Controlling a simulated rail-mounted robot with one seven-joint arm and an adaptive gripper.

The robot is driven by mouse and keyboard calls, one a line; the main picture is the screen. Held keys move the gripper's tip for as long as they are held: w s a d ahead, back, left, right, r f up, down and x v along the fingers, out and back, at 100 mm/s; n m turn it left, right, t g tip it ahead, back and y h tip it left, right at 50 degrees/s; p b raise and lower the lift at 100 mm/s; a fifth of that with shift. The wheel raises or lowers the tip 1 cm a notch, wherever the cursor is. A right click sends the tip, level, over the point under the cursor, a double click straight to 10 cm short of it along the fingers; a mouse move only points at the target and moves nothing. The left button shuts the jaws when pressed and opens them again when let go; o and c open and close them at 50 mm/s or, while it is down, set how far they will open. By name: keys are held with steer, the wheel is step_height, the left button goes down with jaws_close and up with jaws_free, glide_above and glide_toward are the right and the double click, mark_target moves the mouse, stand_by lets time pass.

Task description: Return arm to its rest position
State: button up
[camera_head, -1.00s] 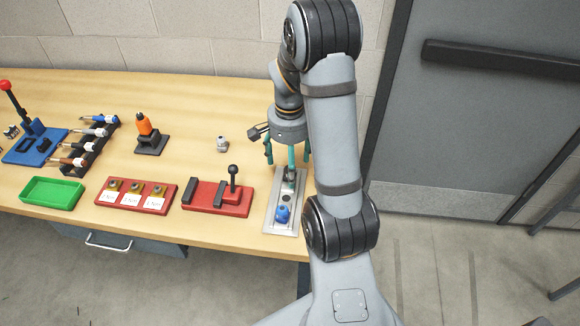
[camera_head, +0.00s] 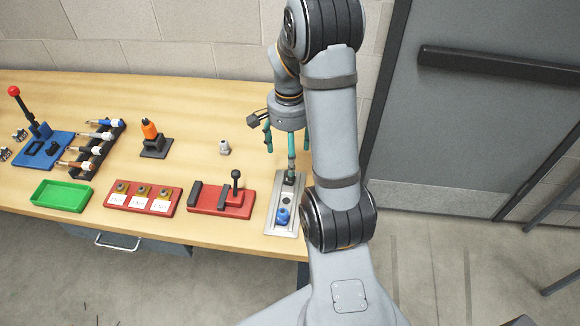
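My gripper (camera_head: 288,155) hangs pointing down at the right end of the workbench, partly behind my own arm. Its teal fingers are spread apart, and I see nothing held between them. The front finger appears just above or in front of a dark fitting on a metal plate (camera_head: 270,228); I cannot tell whether they touch. A blue part (camera_head: 283,215) sits at the near end of this plate. The right side of the gripper and plate is partly hidden by my arm.
On the wooden workbench (camera_head: 60,100) stand a red lever base (camera_head: 208,205), a red block with labels (camera_head: 127,204), a green tray (camera_head: 47,204), a dark tool rack (camera_head: 107,146), an orange-topped stand (camera_head: 150,130) and a small grey part (camera_head: 224,148). A grey door (camera_head: 480,130) is at right.

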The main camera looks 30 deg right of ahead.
stand_by(0.3)
step_height(320, 180, down, 8)
steer(key=b, duration=0.6)
steer(key=shift+r, duration=0.15)
steer(key=shift+r+n+p, duration=0.4)
steer(key=shift+r+p, duration=0.15)
steer(key=shift+p, duration=0.05)
steer(key=shift+f+n+p, duration=0.15)
steer(key=shift+n+p, duration=0.2)
steer(key=shift+n, duration=0.85)
